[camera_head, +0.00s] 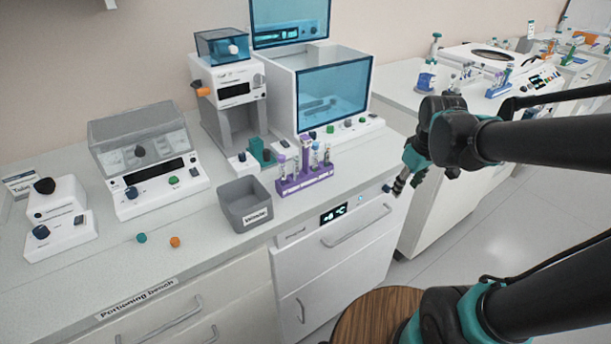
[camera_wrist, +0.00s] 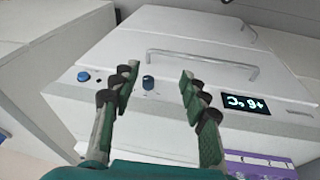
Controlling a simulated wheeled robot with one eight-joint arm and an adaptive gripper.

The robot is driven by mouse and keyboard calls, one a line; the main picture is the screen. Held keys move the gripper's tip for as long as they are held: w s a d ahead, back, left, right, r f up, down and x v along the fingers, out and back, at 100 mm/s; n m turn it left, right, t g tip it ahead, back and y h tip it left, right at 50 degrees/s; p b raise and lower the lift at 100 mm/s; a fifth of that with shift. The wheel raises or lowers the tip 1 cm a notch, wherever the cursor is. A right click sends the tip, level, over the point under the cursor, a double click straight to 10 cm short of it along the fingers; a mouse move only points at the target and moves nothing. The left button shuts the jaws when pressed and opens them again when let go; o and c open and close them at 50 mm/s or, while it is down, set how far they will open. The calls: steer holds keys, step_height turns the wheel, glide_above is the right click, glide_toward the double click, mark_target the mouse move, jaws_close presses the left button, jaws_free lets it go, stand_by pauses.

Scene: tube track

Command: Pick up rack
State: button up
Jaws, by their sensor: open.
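A purple rack (camera_head: 305,182) stands on the bench near its front edge, with several capped tubes (camera_head: 306,155) upright in it. In the wrist view only a purple part of the rack (camera_wrist: 262,165) shows at the lower right, cut off by the frame edge. My gripper (camera_head: 400,184) is off the bench's front, to the right of the rack and apart from it. In the wrist view my gripper (camera_wrist: 158,72) is open and empty, its fingers spread in front of the white fridge front (camera_wrist: 160,130).
A grey bin (camera_head: 246,204) stands left of the rack, with a teal block (camera_head: 262,152) behind it. A white machine with a blue window (camera_head: 332,96) stands behind the rack. Other devices (camera_head: 150,160) fill the left bench. Another rack (camera_head: 499,84) sits on the far bench.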

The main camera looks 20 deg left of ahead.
steer(key=w+a+r+n, duration=0.2)
steer(key=a+r+n, duration=0.3)
steer(key=a+r, duration=0.25)
step_height(320, 180, up, 16)
steer(key=n+g, duration=0.3)
steer(key=n, duration=1.1)
glide_above(303, 136)
steer(key=shift+h, duration=0.4)
step_height(303, 136, down, 11)
steer(key=shift+a+r, duration=0.1)
steer(key=shift+d+f, duration=0.25)
steer(key=shift+f, duration=1.2)
steer(key=shift+d+f, duration=0.2)
steer(key=shift+f, duration=1.25)
jaws_close()
